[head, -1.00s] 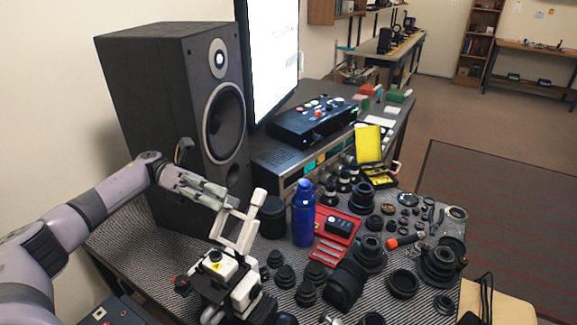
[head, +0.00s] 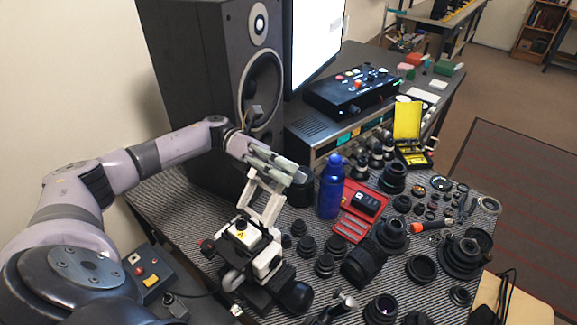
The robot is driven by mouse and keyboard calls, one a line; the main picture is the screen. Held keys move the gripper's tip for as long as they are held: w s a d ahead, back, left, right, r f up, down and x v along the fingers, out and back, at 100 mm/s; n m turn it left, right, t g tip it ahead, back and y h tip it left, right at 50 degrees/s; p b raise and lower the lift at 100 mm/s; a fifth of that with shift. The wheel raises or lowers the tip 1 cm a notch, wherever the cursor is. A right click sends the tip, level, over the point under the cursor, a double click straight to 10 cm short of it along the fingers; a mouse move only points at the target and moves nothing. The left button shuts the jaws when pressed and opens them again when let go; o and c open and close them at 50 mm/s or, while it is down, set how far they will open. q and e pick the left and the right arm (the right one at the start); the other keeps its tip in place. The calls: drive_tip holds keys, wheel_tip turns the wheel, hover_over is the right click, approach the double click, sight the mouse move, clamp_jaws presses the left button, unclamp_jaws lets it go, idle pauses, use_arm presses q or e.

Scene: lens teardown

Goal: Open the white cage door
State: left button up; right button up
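A white angled frame (head: 262,207) stands up from a small white-and-black device (head: 243,246) with a yellow warning label, at the front left of the bench. I cannot make out clearly which part of it is the cage door. My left gripper (head: 293,174) reaches in from the left, with its grey fingers at the top of the white frame, overlapping it in the picture. The fingers lie close together, and I cannot tell whether they touch or hold the frame. The frame's upper end is partly hidden. My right gripper is not in view.
A blue bottle (head: 331,190) stands just right of the frame, beside a red case (head: 352,213). Dark lens parts (head: 362,268) crowd the bench to the right. A large black speaker (head: 190,85) stands behind my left arm.

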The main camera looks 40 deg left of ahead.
use_arm(q)
drive_tip(key=shift+c, duration=0.6)
clamp_jaws()
idle(0.3)
